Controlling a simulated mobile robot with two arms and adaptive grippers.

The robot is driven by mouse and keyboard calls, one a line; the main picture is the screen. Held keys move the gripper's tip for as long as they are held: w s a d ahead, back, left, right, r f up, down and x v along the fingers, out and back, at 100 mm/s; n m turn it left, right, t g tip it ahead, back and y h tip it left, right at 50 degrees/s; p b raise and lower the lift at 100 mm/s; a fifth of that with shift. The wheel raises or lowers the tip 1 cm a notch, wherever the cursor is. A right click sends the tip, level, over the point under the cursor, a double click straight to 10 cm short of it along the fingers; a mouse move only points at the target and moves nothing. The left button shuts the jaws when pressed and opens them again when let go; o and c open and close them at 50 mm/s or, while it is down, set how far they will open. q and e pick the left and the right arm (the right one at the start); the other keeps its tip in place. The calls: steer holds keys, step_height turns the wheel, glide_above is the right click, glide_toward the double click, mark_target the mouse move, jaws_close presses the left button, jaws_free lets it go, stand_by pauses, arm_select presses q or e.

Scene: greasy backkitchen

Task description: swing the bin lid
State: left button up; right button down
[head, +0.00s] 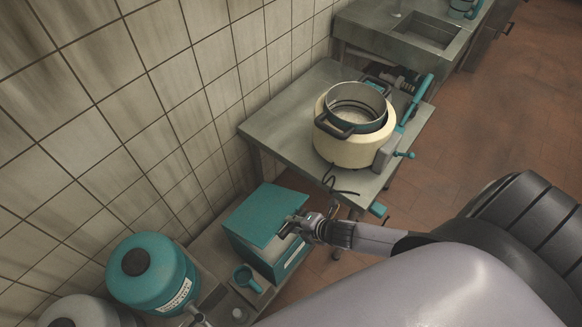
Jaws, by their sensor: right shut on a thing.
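The bin is a teal box (288,262) at the lower middle, low beside the tiled wall. Its flat teal lid (262,212) lies over the top and looks closed or nearly so; the hinge is not clear. My right gripper (291,226) reaches in from the right and is shut on the lid at its right edge. The fingers are small here, and the exact grip is partly hidden by the gripper itself. My left gripper is not in view.
A steel table (277,122) behind the bin holds a cream cooker (345,150) with a pot. A teal drum (150,272) and a teal mug (246,277) stand left and in front of the bin. A sink (428,36) is at the back. Brown floor is open at right.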

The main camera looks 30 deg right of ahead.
steer(key=shift+s+d+f+b, duration=0.2)
steer(key=shift+s+f+b, duration=0.2)
steer(key=shift+f, duration=0.35)
steer(key=shift+s+d+f+b, duration=0.15)
steer(key=shift+s+f+b, duration=0.2)
steer(key=shift+f, duration=0.4)
steer(key=c, duration=1.4)
jaws_free()
steer(key=shift+o, duration=0.2)
steer(key=shift+r, duration=0.1)
steer(key=v, duration=1.2)
